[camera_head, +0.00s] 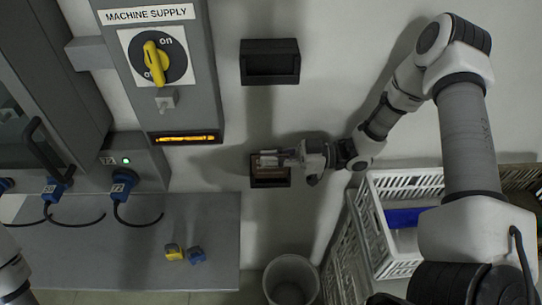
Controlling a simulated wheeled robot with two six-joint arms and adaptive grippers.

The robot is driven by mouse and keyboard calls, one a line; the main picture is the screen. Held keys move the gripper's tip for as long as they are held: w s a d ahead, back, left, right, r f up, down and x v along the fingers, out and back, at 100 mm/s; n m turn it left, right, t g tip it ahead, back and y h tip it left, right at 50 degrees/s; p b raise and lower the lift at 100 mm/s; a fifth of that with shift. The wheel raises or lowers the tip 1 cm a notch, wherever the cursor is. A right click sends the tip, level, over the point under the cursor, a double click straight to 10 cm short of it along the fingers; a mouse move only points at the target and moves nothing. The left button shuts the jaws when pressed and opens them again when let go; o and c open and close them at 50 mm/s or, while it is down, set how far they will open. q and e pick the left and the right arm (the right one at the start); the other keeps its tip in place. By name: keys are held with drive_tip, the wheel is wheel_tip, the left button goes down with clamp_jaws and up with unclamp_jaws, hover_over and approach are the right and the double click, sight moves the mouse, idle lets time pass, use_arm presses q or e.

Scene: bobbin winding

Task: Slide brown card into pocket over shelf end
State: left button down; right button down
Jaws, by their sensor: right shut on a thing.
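My right gripper (276,158) reaches in from the right to the lower dark wall pocket (271,184), just past the right end of the grey shelf (150,268). Its fingers are shut on the brown card (264,171), of which only a small dark reddish-brown part shows. The card is at the pocket's mouth; the fingers hide how far in it sits. My left gripper is out of view; only a piece of my left arm shows at the lower left edge.
A second dark pocket (270,64) hangs higher on the wall. The machine supply box with a yellow switch (154,62) is to its left. Yellow and blue small parts (185,254) lie on the shelf. A bin (291,283) and white crates (372,230) stand below right.

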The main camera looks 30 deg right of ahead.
sight(271, 177)
drive_tip(key=shift+f+b, duration=0.7)
drive_tip(key=shift+f, duration=0.35)
drive_tip(key=shift+f, duration=0.15)
drive_tip(key=shift+f+b, duration=0.3)
drive_tip(key=shift+f, duration=0.05)
drive_tip(key=c, duration=1.2)
unclamp_jaws()
drive_tip(key=shift+c, duration=0.2)
drive_tip(key=shift+r, duration=0.15)
wheel_tip(271, 177, up, 10)
drive_tip(key=shift+f, duration=0.1)
